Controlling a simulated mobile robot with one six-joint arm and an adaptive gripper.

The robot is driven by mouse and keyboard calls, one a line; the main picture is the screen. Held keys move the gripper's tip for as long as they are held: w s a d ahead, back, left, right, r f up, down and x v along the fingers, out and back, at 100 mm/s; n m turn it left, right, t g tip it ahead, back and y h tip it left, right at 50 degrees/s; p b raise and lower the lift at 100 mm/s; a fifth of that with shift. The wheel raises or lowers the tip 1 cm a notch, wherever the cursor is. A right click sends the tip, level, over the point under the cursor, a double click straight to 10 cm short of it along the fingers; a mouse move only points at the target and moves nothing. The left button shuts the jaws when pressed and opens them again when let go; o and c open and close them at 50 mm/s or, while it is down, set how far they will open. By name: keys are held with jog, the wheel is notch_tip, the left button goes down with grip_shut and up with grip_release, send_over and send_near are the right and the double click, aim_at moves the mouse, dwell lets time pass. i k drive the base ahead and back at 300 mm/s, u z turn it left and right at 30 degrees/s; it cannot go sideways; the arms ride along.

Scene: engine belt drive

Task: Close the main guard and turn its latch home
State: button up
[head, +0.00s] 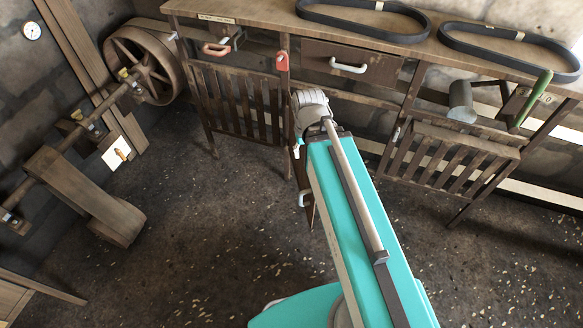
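A brown slatted guard panel (235,103) hangs upright below the bench at the left. A red latch piece (282,61) sits at its upper right corner. A dark panel (305,180) with a pale handle (304,198) shows nearly edge-on behind my arm, seemingly swung out from the bench. I cannot tell for certain which panel is the main guard. My turquoise arm (350,215) reaches up the middle to a grey wrist joint (312,105) in front of the bench. The arm covers part of that panel. I cannot make out my gripper's fingers.
A second slatted panel (450,160) slopes outward at the right. Black belts (365,22) lie on the bench top (465,20). A drawer (350,63), a green-handled lever (537,97) and a large spoked wheel (148,65) stand nearby. The speckled floor (200,230) is clear.

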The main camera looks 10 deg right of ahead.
aim_at(306, 198)
jog(key=k, duration=0.45)
jog(key=z, duration=0.1)
jog(key=i, duration=0.9)
jog(key=z, duration=0.6)
